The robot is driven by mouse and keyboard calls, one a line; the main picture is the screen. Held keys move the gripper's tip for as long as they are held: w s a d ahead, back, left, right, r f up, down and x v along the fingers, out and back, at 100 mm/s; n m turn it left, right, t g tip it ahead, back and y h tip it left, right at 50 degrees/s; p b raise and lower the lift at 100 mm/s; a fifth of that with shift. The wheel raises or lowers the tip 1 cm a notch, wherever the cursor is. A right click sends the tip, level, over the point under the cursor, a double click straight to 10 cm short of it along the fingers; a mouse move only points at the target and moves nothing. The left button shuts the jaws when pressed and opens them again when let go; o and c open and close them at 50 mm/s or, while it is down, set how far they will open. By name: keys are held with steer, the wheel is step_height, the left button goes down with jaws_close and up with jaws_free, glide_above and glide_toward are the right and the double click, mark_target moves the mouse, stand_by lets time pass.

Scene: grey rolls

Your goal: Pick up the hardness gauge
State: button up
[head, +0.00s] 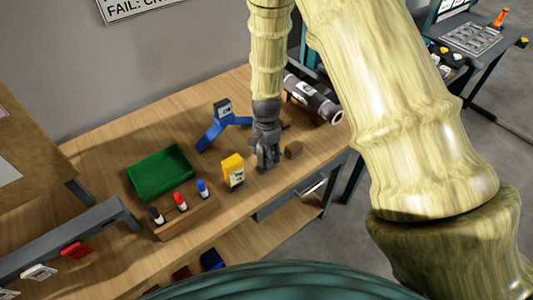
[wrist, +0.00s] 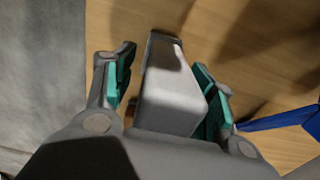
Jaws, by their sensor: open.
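My gripper (head: 268,160) is open and points down at the workbench, near its front edge. In the wrist view, its two green-padded fingers stand on either side of a pale grey, box-shaped body (wrist: 172,105). This seems to be the hardness gauge, but I see no marking that confirms it. The right finger is close to the body; I cannot tell if it touches. A gap shows at the left finger. In the head view, my gripper mostly hides this body. A yellow device (head: 233,170) with a white face stands just left of my gripper.
A blue stand (head: 223,130) with a dark display is behind left. A green tray (head: 160,173) and a wooden marker holder (head: 183,215) are left.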

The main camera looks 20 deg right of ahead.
jaws_close()
steer(key=shift+r+b, duration=0.5)
steer(key=shift+r, duration=0.25)
steer(key=shift+r+b, duration=0.45)
steer(key=shift+r, duration=0.45)
steer(key=s+a+r+b, duration=0.1)
steer(key=s+a+b, duration=0.3)
steer(key=s, duration=1)
steer(key=a, duration=0.2)
steer(key=shift+s+a+r, duration=0.3)
steer(key=shift+a+r, duration=0.05)
